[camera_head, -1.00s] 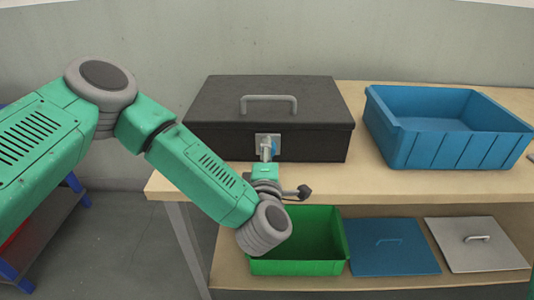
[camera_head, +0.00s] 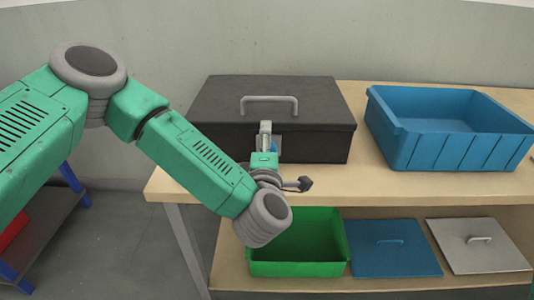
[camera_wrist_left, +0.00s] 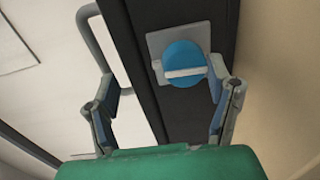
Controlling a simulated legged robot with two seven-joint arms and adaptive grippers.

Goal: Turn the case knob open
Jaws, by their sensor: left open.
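The black case (camera_head: 318,107) with a grey top handle (camera_head: 268,99) stands on the wooden table; its lid is down. On its front is a round blue knob with a light bar across it (camera_wrist_left: 184,72), on a grey square plate (camera_wrist_left: 157,44), seen in the left wrist view. In the head view my gripper mostly hides the knob. My left gripper (camera_wrist_left: 163,103) is open in front of the case. One finger is close beside the knob at the right of the wrist view. The other is well to its left, near the case handle. My right gripper is not in view.
A blue open bin (camera_head: 397,143) stands right of the case on the table. On the lower shelf are a green bin (camera_head: 297,269), a blue lid (camera_head: 393,262) and a grey lid (camera_head: 490,257). A strip of table front between case and bin is clear.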

